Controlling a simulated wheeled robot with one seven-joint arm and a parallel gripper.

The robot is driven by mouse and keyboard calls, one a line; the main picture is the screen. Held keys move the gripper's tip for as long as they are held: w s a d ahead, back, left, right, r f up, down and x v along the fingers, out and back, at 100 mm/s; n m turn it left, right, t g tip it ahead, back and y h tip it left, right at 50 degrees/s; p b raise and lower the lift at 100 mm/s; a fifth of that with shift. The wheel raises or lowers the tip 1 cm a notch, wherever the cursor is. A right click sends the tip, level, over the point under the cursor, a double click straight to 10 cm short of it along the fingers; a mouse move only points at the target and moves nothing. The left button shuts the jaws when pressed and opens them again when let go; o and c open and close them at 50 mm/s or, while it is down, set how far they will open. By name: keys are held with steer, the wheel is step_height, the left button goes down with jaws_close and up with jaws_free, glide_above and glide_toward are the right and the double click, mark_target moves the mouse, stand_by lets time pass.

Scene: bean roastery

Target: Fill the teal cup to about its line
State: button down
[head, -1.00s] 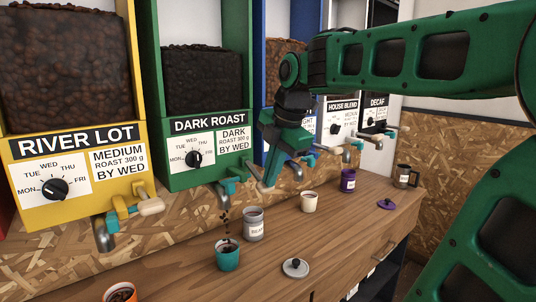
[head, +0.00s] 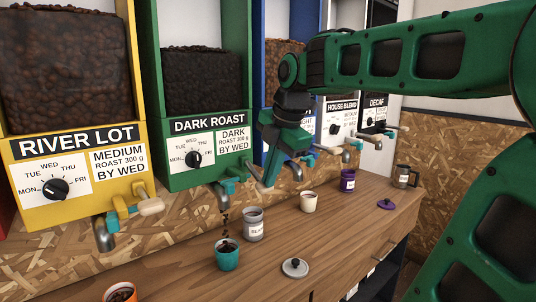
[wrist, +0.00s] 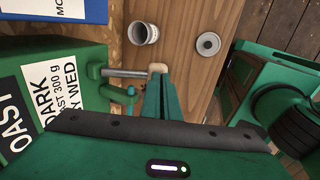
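The teal cup (head: 228,258) stands upright on the wooden counter below the spout (head: 223,200) of the green DARK ROAST dispenser (head: 205,125). Dark beans fall from the spout into it, and beans show inside below its rim. I cannot make out its line. My gripper (head: 267,187) is at the DARK ROAST tap, right of the spout. In the wrist view its fingers (wrist: 160,95) are together, their tips at the cream end of the tap handle (wrist: 158,68). They look shut against the handle, not clearly around it. The cup is hidden in the wrist view.
A grey labelled canister (head: 253,227) stands close behind and right of the cup. A grey lid (head: 295,267) lies to the right. A cream cup (head: 309,202), purple canister (head: 348,180), purple lid (head: 386,204) and dark mug (head: 404,176) stand farther right. An orange cup (head: 120,294) is front left.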

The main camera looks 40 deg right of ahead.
steer(key=shift+a+f, duration=0.1)
steer(key=shift+f, duration=0.2)
steer(key=s+v, duration=0.2)
steer(key=v, duration=1.2)
steer(key=shift+d+f, duration=0.3)
steer(key=s+d+f+m+g, duration=0.1)
steer(key=s+f+m, duration=0.4)
steer(key=f+m, duration=0.3)
steer(key=s+f+m+g, duration=0.1)
steer(key=s+f+m, duration=0.4)
steer(key=f+m, duration=0.4)
steer(key=s+d+f+m+g, duration=0.1)
steer(key=s+f+m, duration=0.3)
steer(key=f+m, duration=0.4)
step_height(320, 180, down, 6)
steer(key=shift+s+d+f+g, duration=0.2)
steer(key=shift+s+d+g, duration=0.15)
steer(key=shift+g, duration=0.25)
